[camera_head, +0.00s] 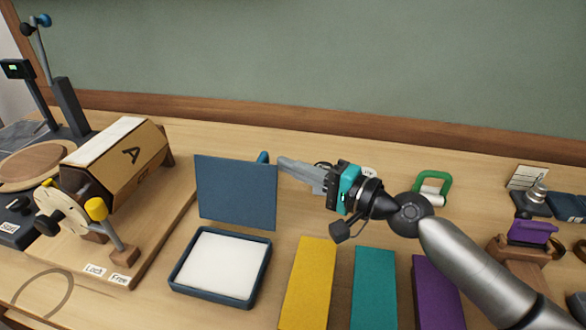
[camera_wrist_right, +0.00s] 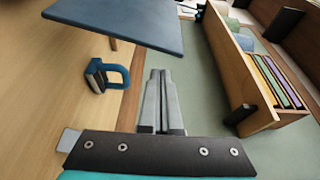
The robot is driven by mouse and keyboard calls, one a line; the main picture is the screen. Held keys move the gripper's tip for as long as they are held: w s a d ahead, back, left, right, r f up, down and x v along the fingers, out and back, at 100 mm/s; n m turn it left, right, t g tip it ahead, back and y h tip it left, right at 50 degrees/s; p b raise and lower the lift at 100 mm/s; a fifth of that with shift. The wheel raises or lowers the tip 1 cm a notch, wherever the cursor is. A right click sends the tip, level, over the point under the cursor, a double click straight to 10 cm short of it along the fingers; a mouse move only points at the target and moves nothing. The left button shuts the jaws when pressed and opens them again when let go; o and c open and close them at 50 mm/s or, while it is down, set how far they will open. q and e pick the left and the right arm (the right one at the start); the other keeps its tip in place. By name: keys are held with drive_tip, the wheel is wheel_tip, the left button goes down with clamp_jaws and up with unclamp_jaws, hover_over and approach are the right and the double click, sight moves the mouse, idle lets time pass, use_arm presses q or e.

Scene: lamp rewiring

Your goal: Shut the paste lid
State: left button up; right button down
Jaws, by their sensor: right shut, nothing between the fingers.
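The paste box (camera_head: 218,264) is a shallow dark blue tray filled with white paste. Its blue lid (camera_head: 236,192) stands open, about upright, along the tray's far edge. The lid also shows in the right wrist view (camera_wrist_right: 120,18), at the top. My right gripper (camera_head: 281,162) is shut and empty, just right of the lid's upper right corner and seemingly behind it. In the wrist view its closed fingers (camera_wrist_right: 158,78) point towards the lid with a visible gap between. I cannot tell the exact distance. My left gripper is not in view.
A wooden drum marked A (camera_head: 120,160) stands on a board left of the box. Yellow (camera_head: 308,285), teal (camera_head: 375,288) and purple (camera_head: 437,290) strips lie to the right. A green-handled object (camera_head: 432,188) stands behind them. Bare table lies between the tray and the yellow strip.

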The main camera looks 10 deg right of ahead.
sight(253, 167)
drive_tip(key=a+p, duration=0.1)
drive_tip(key=a, duration=0.1)
drive_tip(key=w+a+p, duration=0.1)
drive_tip(key=a, duration=0.1)
drive_tip(key=a+p, duration=0.1)
drive_tip(key=a, duration=0.1)
drive_tip(key=shift+w+a, duration=0.25)
drive_tip(key=shift+a, duration=0.15)
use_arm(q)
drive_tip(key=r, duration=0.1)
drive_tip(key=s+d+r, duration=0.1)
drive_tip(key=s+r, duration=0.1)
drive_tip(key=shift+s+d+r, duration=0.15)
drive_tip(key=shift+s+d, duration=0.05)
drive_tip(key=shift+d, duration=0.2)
use_arm(e)
drive_tip(key=shift+s, duration=0.15)
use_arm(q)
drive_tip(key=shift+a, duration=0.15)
